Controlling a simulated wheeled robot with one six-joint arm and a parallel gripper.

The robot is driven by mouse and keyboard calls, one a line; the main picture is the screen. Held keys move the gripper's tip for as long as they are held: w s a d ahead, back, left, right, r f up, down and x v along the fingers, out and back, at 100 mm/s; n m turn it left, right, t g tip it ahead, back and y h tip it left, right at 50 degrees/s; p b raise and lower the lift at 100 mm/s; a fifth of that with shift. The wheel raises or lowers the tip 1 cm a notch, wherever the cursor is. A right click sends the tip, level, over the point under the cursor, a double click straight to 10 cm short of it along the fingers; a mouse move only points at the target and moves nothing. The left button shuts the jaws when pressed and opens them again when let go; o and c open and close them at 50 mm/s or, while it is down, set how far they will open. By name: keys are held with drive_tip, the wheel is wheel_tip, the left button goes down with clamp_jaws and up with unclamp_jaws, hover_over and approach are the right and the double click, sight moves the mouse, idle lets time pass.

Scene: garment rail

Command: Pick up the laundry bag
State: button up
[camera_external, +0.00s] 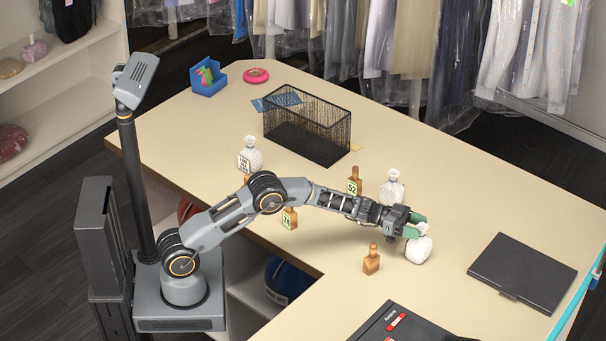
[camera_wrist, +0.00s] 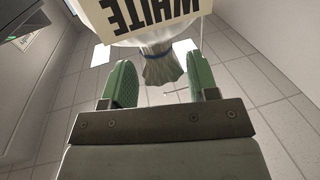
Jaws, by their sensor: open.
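A white laundry bag (camera_external: 419,249) sits on the counter at the right of the outside view, right under my gripper (camera_external: 414,224). In the wrist view the bag shows a label reading WHITE, upside down (camera_wrist: 140,18), and a gathered neck (camera_wrist: 160,70) below a blue tie. My gripper (camera_wrist: 158,78) is open, with one green finger on each side of the neck. I cannot tell whether either finger touches it. Two more white bags stand on the counter: one (camera_external: 391,188) behind the gripper and one with a tag (camera_external: 252,158) farther left.
A black wire basket (camera_external: 308,130) stands toward the back. A flat dark case (camera_external: 522,272) lies at right, a dark device (camera_external: 400,325) in front. Garments hang behind the counter.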

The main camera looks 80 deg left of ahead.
drive_tip(key=shift+x, duration=1)
clamp_jaws()
